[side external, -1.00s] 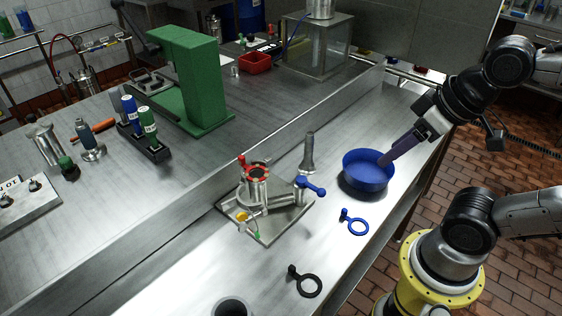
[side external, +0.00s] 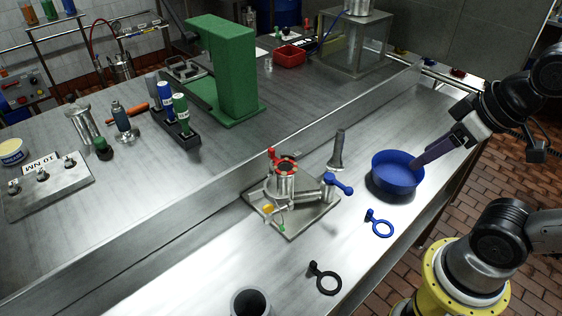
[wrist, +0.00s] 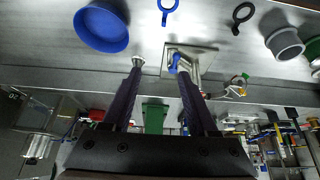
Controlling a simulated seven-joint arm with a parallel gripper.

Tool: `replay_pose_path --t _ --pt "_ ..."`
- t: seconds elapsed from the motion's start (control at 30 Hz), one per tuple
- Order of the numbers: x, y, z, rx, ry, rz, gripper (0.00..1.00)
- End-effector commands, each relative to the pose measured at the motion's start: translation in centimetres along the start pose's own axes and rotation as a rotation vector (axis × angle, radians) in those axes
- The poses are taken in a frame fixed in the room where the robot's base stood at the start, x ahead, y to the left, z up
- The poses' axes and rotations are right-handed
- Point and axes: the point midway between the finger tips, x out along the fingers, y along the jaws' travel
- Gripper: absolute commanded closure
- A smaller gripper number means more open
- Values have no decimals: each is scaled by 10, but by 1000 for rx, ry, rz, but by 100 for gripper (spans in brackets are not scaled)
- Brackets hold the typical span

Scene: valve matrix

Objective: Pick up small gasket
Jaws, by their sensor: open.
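Two ring-shaped gaskets with tabs lie flat on the steel bench, a blue ring (side external: 370,222) and a black ring (side external: 313,273). I cannot tell which is the small gasket. The wrist view shows the blue ring (wrist: 163,18) at the top edge and the black ring (wrist: 236,22) right of it. My gripper (side external: 416,160) has long purple fingers and appears in front of or above the blue bowl (side external: 397,194), with height unclear. In the wrist view my gripper (wrist: 160,65) is open, its fingers apart, with nothing held between them.
A valve assembly (side external: 285,185) with red and blue handles stands on a plate left of the bowl. A grey cup (side external: 250,303) is at the front edge. A raised ledge separates the rear bench, which holds a green press (side external: 232,75). Bench around the rings is clear.

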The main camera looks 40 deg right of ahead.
Motion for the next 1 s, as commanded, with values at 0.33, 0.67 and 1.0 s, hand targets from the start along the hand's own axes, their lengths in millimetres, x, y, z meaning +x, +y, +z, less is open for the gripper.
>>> replay_pose_path --t 0.33,0.67,1.0 --pt "0 0 0 0 0 0 48" --pt "-1 0 6 -106 -28 -2 48" --pt "-54 -5 -68 -620 -76 -36 48"
